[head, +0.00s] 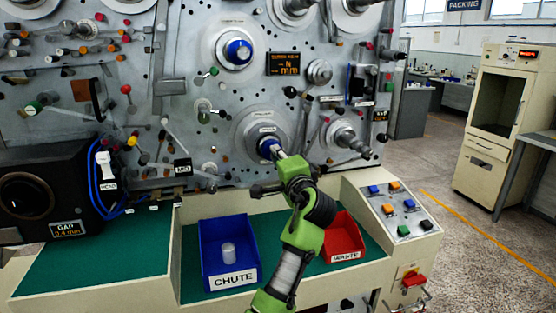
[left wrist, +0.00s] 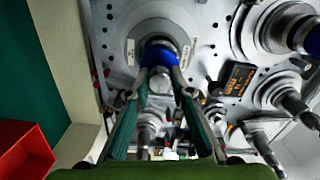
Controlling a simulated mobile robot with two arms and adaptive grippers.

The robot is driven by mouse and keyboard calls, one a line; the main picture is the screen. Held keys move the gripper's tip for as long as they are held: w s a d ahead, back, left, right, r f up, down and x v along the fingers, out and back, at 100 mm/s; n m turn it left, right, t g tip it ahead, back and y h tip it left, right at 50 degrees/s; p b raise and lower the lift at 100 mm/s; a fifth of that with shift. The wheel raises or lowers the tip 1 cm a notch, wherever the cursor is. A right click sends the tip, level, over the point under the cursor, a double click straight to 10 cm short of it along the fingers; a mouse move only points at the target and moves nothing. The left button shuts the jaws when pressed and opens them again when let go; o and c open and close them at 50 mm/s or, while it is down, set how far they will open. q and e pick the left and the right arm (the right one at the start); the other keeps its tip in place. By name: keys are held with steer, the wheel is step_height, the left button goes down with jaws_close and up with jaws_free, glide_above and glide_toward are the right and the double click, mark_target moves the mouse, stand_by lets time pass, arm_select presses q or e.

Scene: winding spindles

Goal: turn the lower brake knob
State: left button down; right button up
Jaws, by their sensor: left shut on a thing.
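The lower brake knob (head: 267,144) is blue and sits at the centre of a round grey disc on the machine's upright panel. My left gripper (head: 276,152) reaches up to it from below and is shut on it. In the left wrist view the blue knob (left wrist: 158,56) sits between the two fingertips (left wrist: 160,74), one on each side. The fingers and arm hide part of the knob in the head view. A matching blue upper knob (head: 239,51) sits higher on the panel. My right gripper is not in view.
Below are a blue chute bin (head: 231,280) holding a pale cylinder (head: 229,252), a red waste bin (head: 346,252) and a button panel (head: 403,228). A spindle (head: 345,138) juts out right of the knob. A black gap gauge (head: 50,190) stands at the left.

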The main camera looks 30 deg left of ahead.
arm_select(q)
steer(key=shift+f, duration=0.1)
steer(key=c, duration=1.8)
jaws_free()
steer(key=v, duration=1.2)
